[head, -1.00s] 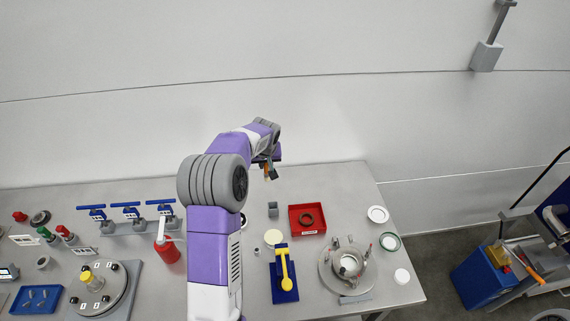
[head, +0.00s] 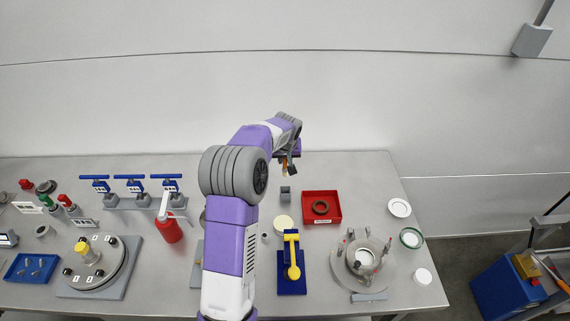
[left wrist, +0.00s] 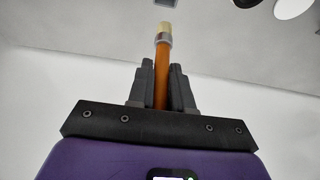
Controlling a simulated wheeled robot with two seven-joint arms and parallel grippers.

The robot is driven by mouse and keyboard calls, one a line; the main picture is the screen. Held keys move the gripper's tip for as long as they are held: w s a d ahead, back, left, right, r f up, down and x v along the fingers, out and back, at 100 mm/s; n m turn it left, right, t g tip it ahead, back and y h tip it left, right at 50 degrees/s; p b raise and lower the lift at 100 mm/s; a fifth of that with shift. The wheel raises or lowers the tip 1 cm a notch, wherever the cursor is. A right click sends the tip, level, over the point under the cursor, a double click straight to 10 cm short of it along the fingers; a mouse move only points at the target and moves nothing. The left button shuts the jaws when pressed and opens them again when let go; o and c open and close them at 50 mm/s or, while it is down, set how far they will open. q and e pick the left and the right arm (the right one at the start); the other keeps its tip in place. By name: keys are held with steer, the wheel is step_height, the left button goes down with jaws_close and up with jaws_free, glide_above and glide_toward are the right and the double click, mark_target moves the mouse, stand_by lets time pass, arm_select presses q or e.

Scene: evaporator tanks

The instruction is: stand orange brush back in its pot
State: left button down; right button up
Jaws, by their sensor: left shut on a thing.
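My left gripper (head: 289,166) is shut on the orange brush (head: 284,163) above the back of the table. In the left wrist view the gripper (left wrist: 162,72) has its two dark fingers on either side of the orange handle (left wrist: 160,88). The brush's grey collar and pale tip point away from the gripper. A small grey square pot (head: 286,194) stands on the table just below the gripper in the head view and looks empty. A grey piece at the top edge of the left wrist view may be this pot. My right gripper is not in view.
A red tray (head: 335,219) with a brown ring is right of the pot. A blue stand with a yellow lever (head: 292,258) and a pale disc (head: 284,223) are in front. A round metal fixture (head: 364,257) stands at right. A red bottle (head: 168,230) is at left.

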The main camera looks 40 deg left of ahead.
mark_target(286, 170)
arm_select(q)
steer(key=shift+w+f, duration=0.2)
steer(key=shift+f, duration=0.35)
step_height(286, 170, down, 5)
steer(key=b, duration=0.4)
steer(key=shift+f+b, duration=2.2)
steer(key=shift+f, duration=0.6)
steer(key=c, duration=1)
jaws_free()
steer(key=shift+o, duration=0.2)
steer(key=shift+s, duration=0.1)
steer(key=v, duration=0.7)
steer(key=shift+r, duration=0.25)
steer(key=shift+s+d+p, duration=0.1)
steer(key=shift+p, duration=0.2)
